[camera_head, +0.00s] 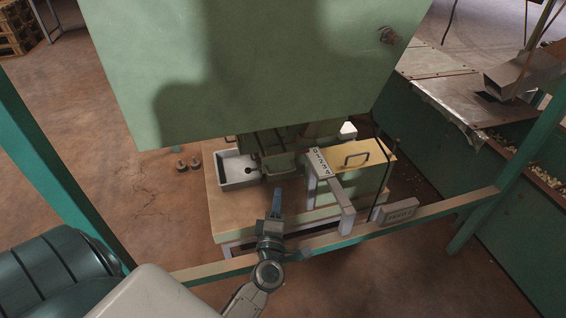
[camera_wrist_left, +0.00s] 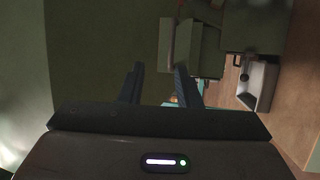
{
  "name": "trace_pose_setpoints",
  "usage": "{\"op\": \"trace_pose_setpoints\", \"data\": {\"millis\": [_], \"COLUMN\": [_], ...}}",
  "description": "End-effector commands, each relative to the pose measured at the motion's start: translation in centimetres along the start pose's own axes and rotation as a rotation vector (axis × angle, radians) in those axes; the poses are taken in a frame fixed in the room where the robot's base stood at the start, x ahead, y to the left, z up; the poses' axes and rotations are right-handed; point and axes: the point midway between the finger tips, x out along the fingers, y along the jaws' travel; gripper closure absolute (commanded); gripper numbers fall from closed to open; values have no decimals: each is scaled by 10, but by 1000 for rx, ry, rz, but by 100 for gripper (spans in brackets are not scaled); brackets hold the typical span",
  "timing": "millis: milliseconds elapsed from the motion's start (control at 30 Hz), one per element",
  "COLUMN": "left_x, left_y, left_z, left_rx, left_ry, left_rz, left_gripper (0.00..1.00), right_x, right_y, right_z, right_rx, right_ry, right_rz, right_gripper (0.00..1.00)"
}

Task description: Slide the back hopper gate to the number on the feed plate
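My left gripper (camera_head: 276,194) reaches in from the bottom of the head view, just in front of a green block (camera_head: 278,166) under the large green housing. In the left wrist view its two fingers (camera_wrist_left: 159,80) stand apart with nothing gripped between them. A grey-green block (camera_wrist_left: 167,44) lies beyond the fingertips; I cannot tell if it is the back hopper gate. A pale bar with dark marks (camera_head: 318,162) stands right of the green block. A small grey plate with lettering (camera_head: 398,212) sits on the front rail; its number is too small to read. My right gripper is out of view.
A white tray (camera_head: 224,172) stands left on the bench (camera_head: 230,218); it shows in the left wrist view too (camera_wrist_left: 268,88). A yellow lid with a handle (camera_head: 376,158) is at right. The green housing (camera_head: 250,70) overhangs, and a rail (camera_head: 450,204) crosses in front.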

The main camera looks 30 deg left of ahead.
Motion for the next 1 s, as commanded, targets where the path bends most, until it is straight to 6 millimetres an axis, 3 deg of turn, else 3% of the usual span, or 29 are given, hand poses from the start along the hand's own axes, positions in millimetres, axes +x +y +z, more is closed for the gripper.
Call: {"op": "trace_pose_setpoints", "data": {"millis": [100, 233, 700, 1000], "left_x": [-1, 12, 92, 106], "left_y": [-12, -14, -17, -18], "left_z": [2, 3, 4, 4], "left_rx": [-35, -40, -38, -37], "left_ry": [-12, -13, -11, -11], "left_rz": [-43, -44, -43, -44], "left_gripper": [70, 70, 70, 70], "right_x": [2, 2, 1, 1], "right_y": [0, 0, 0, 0], "right_z": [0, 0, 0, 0], "right_rx": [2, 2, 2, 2], "right_ry": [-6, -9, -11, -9], "right_rz": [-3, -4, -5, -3], "right_gripper": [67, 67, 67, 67]}}
